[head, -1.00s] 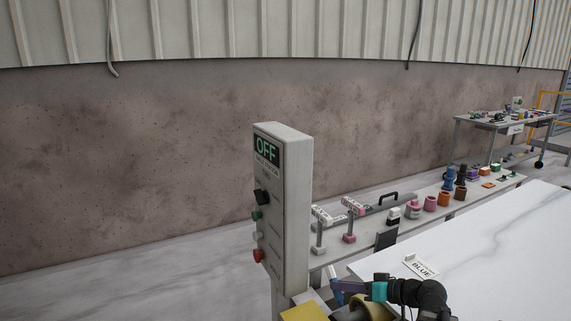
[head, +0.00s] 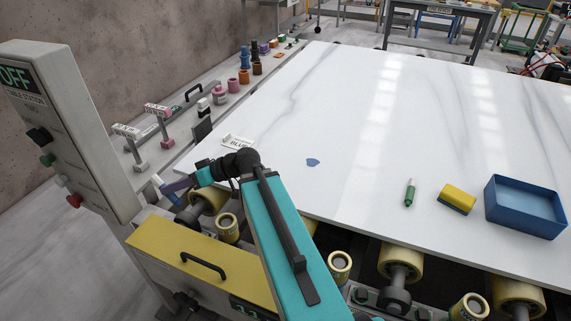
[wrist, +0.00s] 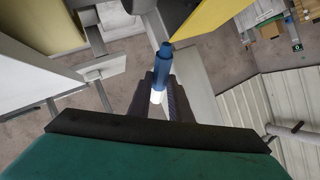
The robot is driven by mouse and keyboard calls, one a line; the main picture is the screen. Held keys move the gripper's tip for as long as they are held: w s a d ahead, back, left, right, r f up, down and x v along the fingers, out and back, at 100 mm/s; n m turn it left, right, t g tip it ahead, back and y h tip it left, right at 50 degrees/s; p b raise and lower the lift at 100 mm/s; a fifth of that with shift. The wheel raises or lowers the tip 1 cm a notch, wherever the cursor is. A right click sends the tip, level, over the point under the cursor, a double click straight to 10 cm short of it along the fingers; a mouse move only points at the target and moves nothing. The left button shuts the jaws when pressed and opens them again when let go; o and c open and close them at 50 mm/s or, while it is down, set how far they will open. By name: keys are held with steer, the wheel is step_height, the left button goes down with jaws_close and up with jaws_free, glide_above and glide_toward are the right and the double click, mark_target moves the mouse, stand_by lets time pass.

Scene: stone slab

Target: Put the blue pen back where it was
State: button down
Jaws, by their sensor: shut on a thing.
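My gripper (head: 168,187) is shut on the blue pen (head: 157,181), beyond the slab's left edge, near the control post. In the wrist view the blue pen (wrist: 162,62) stands out from between the dark fingers of my gripper (wrist: 160,88), its blue end outward and a white part at the fingers. A small white card reading BLUE (head: 237,141) lies on the left edge of the white slab (head: 370,130), just beyond my arm. A blue patch (head: 313,162) marks the slab. A green pen (head: 409,193) lies on the slab to the right.
A yellow block (head: 457,198) and a blue tray (head: 526,205) sit on the slab's right part. A control post reading OFF (head: 75,130) stands at left. Labelled stands (head: 158,112) and several coloured pots line the side shelf. Yellow rollers (head: 400,258) lie along the near edge.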

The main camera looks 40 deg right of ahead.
steer(key=w+d+r+m+t+h, duration=0.35)
steer(key=w+m+h, duration=0.2)
steer(key=w, duration=0.25)
steer(key=w+d+r+m+t+h, duration=0.1)
steer(key=w+r+m+h, duration=0.1)
steer(key=r, duration=0.4)
steer(key=w+d+r+m+t+h, duration=0.1)
steer(key=w+d+r+m+h, duration=0.1)
steer(key=r, duration=0.4)
steer(key=shift+w+d+r+m+h, duration=0.25)
steer(key=shift+w+r+m+h, duration=0.05)
steer(key=shift+w+m+h, duration=0.4)
steer(key=shift+s, duration=0.15)
